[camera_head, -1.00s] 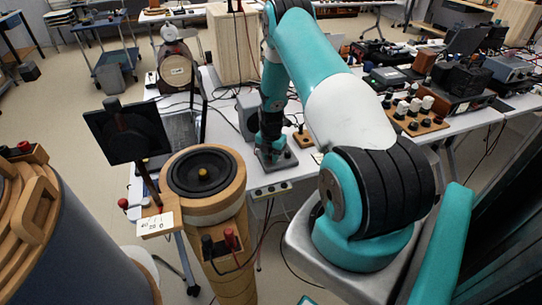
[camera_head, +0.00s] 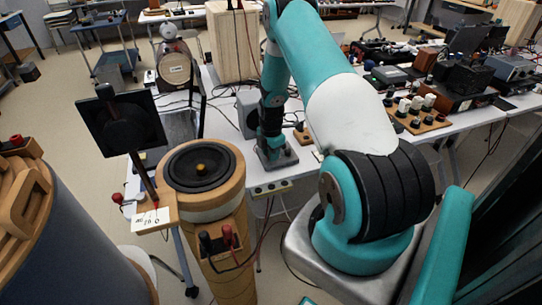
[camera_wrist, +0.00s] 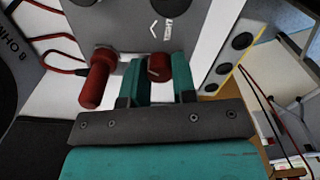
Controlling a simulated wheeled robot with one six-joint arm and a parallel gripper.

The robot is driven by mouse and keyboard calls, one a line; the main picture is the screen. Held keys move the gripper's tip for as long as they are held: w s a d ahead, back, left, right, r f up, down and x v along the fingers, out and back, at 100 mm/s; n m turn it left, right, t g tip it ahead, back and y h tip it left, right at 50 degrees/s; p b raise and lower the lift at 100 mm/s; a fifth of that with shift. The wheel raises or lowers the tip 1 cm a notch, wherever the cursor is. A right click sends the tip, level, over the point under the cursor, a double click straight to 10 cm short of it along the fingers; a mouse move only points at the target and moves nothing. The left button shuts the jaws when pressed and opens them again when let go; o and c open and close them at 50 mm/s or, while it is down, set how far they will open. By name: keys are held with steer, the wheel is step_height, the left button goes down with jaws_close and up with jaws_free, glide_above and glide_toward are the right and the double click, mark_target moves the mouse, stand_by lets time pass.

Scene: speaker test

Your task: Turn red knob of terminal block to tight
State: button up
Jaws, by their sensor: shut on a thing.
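The red knob (camera_wrist: 158,68) of the terminal block sits between the two teal fingers of my gripper (camera_wrist: 158,80) in the wrist view. The fingers are shut on its sides. A second, longer red knob (camera_wrist: 97,80) stands to the left, apart from the fingers. Both come out of the grey face of the terminal block (camera_wrist: 130,22), which carries small printed marks. In the head view my arm reaches down to the table; the gripped knob cannot be made out there.
A yellow-edged panel (camera_wrist: 228,65) with black round parts lies close on the right. In the head view, a wooden speaker column (camera_head: 205,205) and a cluttered table (camera_head: 340,130) surround my arm.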

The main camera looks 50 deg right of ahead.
steer(key=m+b, duration=0.2)
steer(key=m, duration=0.4)
steer(key=shift+m, duration=0.3)
steer(key=m+b, duration=0.1)
steer(key=m, duration=0.5)
steer(key=m+b, duration=0.1)
steer(key=m, duration=0.4)
steer(key=shift+m, duration=0.3)
steer(key=m+b, duration=0.1)
steer(key=m, duration=1.7)
steer(key=shift+b, duration=0.35)
steer(key=m, duration=0.6)
steer(key=shift+m, duration=0.3)
steer(key=m, duration=0.5)
steer(key=shift+m, duration=0.3)
